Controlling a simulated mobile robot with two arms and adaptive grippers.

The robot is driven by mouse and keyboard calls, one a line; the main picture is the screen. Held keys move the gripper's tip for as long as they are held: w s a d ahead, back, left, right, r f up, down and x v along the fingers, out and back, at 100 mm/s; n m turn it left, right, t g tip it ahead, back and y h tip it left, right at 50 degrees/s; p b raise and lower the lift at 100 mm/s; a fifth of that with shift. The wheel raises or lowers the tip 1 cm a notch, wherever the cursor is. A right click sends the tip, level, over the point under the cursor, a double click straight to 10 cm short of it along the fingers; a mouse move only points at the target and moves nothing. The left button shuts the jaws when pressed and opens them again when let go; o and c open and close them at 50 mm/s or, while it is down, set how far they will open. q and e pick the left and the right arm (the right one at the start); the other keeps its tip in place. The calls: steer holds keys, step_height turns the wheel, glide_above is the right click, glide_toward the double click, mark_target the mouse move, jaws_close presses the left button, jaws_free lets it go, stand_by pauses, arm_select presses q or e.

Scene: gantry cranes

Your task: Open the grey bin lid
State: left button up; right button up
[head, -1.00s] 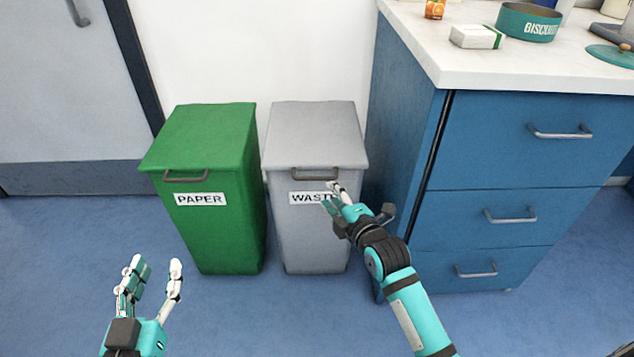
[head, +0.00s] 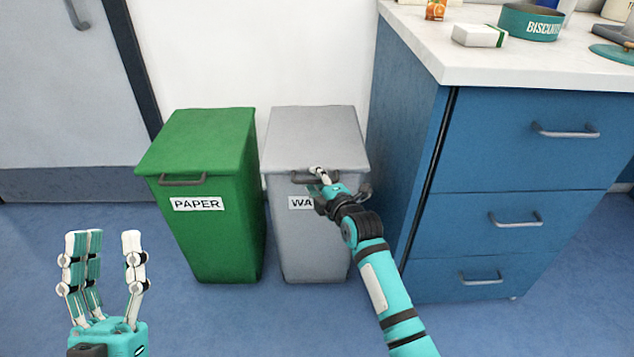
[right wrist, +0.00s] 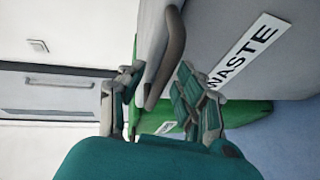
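The grey bin (head: 307,240) stands upright with its grey lid (head: 315,135) down. A dark bar handle (head: 303,179) is on the lid's front edge. My right gripper (head: 318,180) is at this handle and hides its right part and some of the WASTE label. In the right wrist view the handle (right wrist: 168,55) lies between the spread fingers of my right gripper (right wrist: 158,95), with no clear grip on it. My left gripper (head: 104,265) is open and empty, fingers up, at the lower left of the head view.
A green PAPER bin (head: 215,240) with its lid down stands just left of the grey bin. A blue drawer cabinet (head: 520,190) with a white worktop stands close on the right. The blue floor in front of the bins is clear.

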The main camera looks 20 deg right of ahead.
jaws_close()
stand_by(0.5)
